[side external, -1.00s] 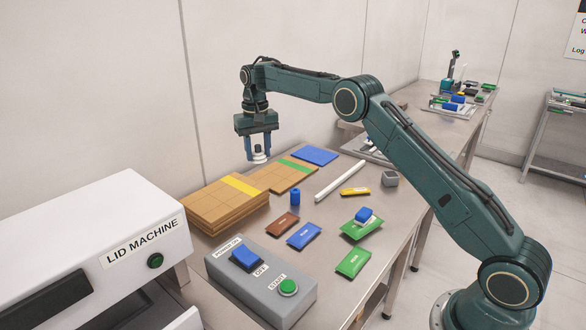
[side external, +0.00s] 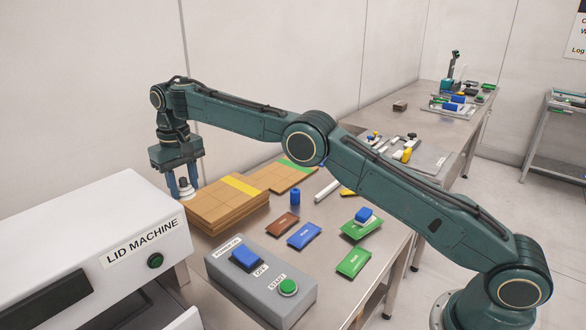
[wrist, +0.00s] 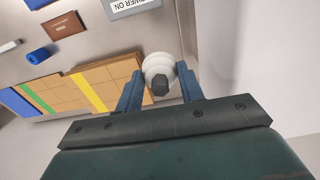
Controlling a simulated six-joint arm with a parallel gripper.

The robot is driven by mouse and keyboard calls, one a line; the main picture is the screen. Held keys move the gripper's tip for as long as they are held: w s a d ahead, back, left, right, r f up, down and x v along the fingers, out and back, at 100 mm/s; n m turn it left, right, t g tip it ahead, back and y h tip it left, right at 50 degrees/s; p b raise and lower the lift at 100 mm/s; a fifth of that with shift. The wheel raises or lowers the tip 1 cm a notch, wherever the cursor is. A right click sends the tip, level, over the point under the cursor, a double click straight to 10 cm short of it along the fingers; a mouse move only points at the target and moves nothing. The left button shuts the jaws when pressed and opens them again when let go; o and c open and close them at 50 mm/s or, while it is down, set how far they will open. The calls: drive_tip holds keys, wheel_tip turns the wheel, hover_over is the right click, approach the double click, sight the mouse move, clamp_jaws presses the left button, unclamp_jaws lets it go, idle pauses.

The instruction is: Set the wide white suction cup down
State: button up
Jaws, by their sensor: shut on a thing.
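My gripper (side external: 184,188) is shut on the wide white suction cup (side external: 186,195). In the side view it holds the cup at the left edge of the yellow-striped stack of brown boxes (side external: 222,205), close to the lid machine. I cannot tell the exact height of the cup over the bench. In the wrist view the gripper (wrist: 160,82) has its two blue fingers on either side of the white cup (wrist: 157,64), whose dark stem end faces the camera.
The white lid machine (side external: 100,235) stands at the left. A grey switch box (side external: 262,283) is in front of the stack.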

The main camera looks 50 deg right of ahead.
sight(200, 257)
wheel_tip(200, 257, down, 20)
drive_tip(key=shift+r, duration=0.1)
idle(1.0)
drive_tip(key=shift+f, duration=0.2)
drive_tip(key=o, duration=0.9)
drive_tip(key=shift+o, duration=0.2)
drive_tip(key=shift+r, duration=0.15)
wheel_tip(200, 257, up, 12)
idle(0.5)
